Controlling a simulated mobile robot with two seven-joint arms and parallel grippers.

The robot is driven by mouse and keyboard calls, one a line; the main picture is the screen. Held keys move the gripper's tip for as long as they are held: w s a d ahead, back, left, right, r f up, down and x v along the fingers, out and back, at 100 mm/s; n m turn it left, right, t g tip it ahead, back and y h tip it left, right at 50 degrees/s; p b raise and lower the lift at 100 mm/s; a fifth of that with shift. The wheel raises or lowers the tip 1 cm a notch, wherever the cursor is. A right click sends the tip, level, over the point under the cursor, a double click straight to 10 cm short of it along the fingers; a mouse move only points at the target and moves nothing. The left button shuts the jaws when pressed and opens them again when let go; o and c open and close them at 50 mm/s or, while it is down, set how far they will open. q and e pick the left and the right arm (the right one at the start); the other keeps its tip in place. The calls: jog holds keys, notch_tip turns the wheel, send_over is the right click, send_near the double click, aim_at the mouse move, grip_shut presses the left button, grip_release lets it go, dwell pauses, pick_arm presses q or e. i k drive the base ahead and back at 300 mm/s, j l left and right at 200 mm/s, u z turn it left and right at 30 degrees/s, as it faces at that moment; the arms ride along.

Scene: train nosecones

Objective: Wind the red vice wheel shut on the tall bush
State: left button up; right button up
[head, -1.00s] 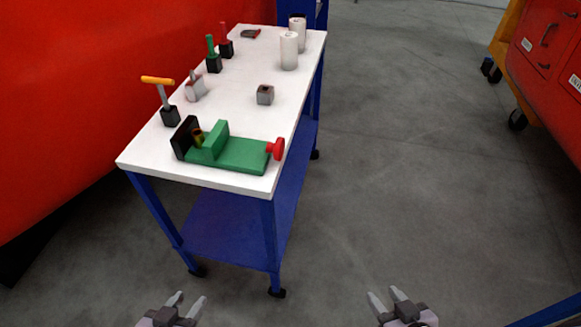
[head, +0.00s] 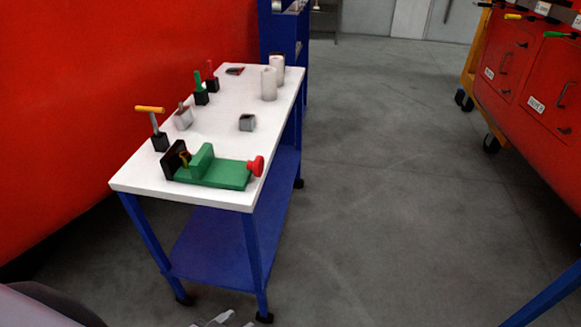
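The green vice (head: 222,175) lies on the near end of the white table top. Its red wheel (head: 256,166) is on the vice's right end, near the table's right edge. A brass-coloured bush (head: 185,158) stands between the black jaw (head: 174,160) and the upright green jaw (head: 202,161). Its lower part is hidden, and I cannot tell whether the jaws touch it. My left gripper (head: 235,321) shows only its fingertips at the bottom edge, apart and empty, well short of the vice. My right gripper is out of view.
A red wall stands left. Grey floor (head: 370,170) is clear to the right, before red drawers (head: 505,65).

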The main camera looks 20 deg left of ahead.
aim_at(257, 166)
jog(key=i+z, duration=0.35)
jog(key=i, duration=0.5)
jog(key=i+j+z, duration=0.1)
jog(key=i, duration=1.1)
jog(key=i+z, duration=0.3)
jog(key=i, duration=0.15)
jog(key=i+z, duration=0.35)
jog(key=u, duration=0.95)
jog(key=i+u, duration=0.1)
jog(key=u, duration=0.35)
jog(key=l+u, duration=0.1)
jog(key=u, duration=1.3)
jog(key=l+u, duration=0.1)
jog(key=u, duration=0.8)
